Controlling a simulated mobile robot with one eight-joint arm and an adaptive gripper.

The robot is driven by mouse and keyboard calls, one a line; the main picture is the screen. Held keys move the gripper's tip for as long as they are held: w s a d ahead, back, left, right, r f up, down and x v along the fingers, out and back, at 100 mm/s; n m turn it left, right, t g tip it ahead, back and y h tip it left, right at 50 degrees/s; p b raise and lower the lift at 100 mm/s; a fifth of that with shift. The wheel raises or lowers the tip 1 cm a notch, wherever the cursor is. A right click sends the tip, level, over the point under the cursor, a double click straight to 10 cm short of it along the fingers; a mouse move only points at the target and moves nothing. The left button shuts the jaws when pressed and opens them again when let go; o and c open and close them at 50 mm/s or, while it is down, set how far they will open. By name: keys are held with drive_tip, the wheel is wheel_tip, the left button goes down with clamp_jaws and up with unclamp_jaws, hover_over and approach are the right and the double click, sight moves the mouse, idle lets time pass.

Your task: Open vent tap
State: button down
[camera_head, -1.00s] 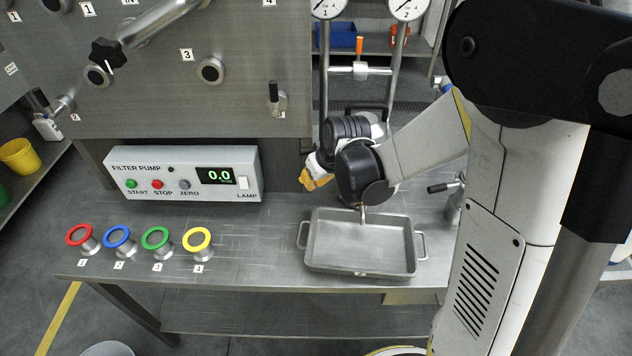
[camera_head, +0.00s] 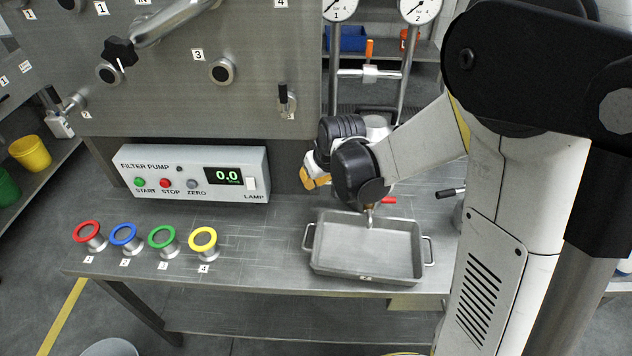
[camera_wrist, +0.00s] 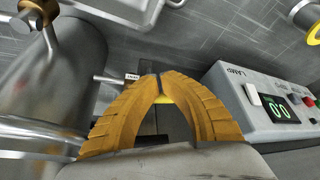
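In the wrist view my gripper (camera_wrist: 160,75) has two orange ribbed fingers whose tips almost meet. A small yellow piece (camera_wrist: 164,99) shows at the gap just behind the tips; whether they touch it is unclear. Beside it on the left are a thin metal stem and a small white label (camera_wrist: 131,76), too small to read surely. This may be the vent tap; its handle is mostly hidden by the fingers. In the head view my gripper (camera_head: 314,178) is between the pump box and the tray, pointing down-left, partly hidden by my wrist.
The filter pump box (camera_head: 192,174) reads 0.0. A metal tray (camera_head: 318,262) stands below a spout, with a red lever (camera_head: 388,200) beside it. A large metal cylinder (camera_wrist: 55,85) stands close left of my fingers. Several coloured rings (camera_head: 204,240) stand at the bench's front left.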

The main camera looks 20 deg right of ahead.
drive_tip(key=shift+w+a, duration=0.2)
drive_tip(key=shift+w, duration=0.15)
idle(0.3)
drive_tip(key=shift+s, duration=0.1)
